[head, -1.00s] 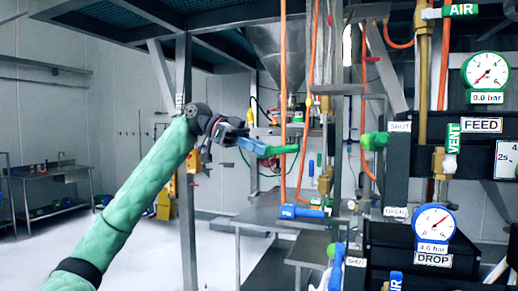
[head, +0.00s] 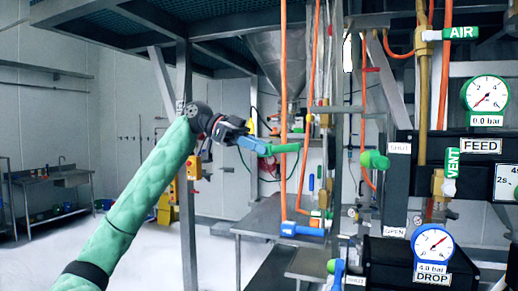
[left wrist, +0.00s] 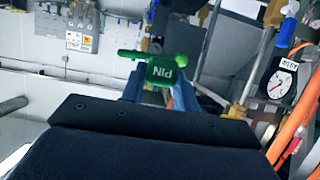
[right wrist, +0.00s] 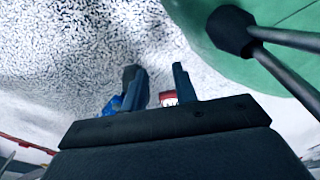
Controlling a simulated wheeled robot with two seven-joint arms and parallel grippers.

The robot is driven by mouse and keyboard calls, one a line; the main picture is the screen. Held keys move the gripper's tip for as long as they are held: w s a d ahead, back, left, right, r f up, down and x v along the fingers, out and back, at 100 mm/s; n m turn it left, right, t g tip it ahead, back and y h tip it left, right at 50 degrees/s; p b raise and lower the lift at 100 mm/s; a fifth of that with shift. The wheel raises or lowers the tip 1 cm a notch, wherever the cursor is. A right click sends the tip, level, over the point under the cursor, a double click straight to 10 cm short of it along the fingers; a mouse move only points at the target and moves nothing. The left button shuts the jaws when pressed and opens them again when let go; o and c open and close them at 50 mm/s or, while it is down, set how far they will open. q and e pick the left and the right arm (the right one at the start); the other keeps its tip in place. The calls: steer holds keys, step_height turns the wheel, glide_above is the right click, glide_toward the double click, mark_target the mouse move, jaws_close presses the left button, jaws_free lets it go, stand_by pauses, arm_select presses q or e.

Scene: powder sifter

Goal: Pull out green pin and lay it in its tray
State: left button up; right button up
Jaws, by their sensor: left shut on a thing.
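My left gripper (head: 252,145) is shut on the green pin (head: 279,149), held level in mid-air and pointing right, by the orange hoses in the head view. In the left wrist view the pin's green block (left wrist: 160,72), lettered PIN, sits between the fingertips, with a green rod sticking out to the left and a round green end at the right. My right gripper (right wrist: 158,85) shows only in its wrist view; its fingers stand apart with nothing clearly held. I cannot make out the pin's tray.
Orange hoses (head: 283,80) hang close to the pin. A steel hopper (head: 278,60) and grey tables (head: 262,215) stand behind. The dark panel with the FEED label (head: 480,146) and gauges fills the right side. A steel post (head: 184,150) stands behind my left arm. Open floor lies left.

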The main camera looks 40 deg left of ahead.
arm_select(q)
steer(key=shift+r+p, duration=1.4)
steer(key=shift+r, duration=0.6)
step_height(320, 180, up, 10)
steer(key=p, duration=0.7)
steer(key=shift+f, duration=0.2)
steer(key=w+d+p, duration=0.1)
steer(key=w+d, duration=0.2)
steer(key=d, duration=0.9)
steer(key=shift+w+d+p, duration=0.15)
steer(key=shift+w+p, duration=0.1)
steer(key=shift+p, duration=0.1)
stand_by(1.4)
steer(key=shift+f+b, duration=0.75)
steer(key=shift+f, duration=0.4)
stand_by(0.5)
